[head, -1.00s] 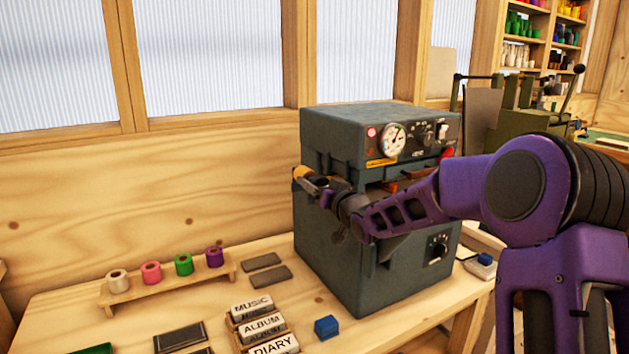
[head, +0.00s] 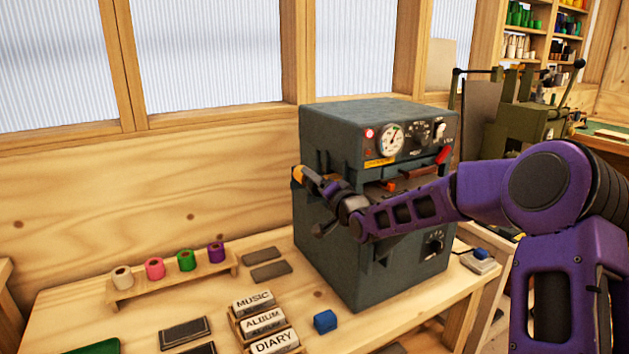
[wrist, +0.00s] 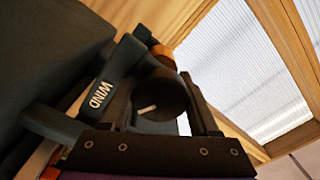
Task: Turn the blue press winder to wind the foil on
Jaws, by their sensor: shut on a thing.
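The slate blue-grey press (head: 330,255) stands on the wooden bench, with a gauge, switches and a red lamp on its front. Its winder is a dark round knob (wrist: 160,98) on the press's left side, beside an arm lettered WIND (wrist: 100,95). An orange-gold foil roll (head: 299,174) sticks out there; its edge shows above the knob in the wrist view (wrist: 162,53). My gripper (head: 328,186) reaches across the press front to this side. In the wrist view its fingers (wrist: 160,85) are shut on the knob, one on each side. The knob is mostly hidden in the head view.
A wooden rack (head: 172,283) holds several coloured foil rolls at the left. Lettered blocks (head: 265,322) and a small blue block (head: 325,321) lie before the press. A green machine (head: 525,125) stands behind at the right.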

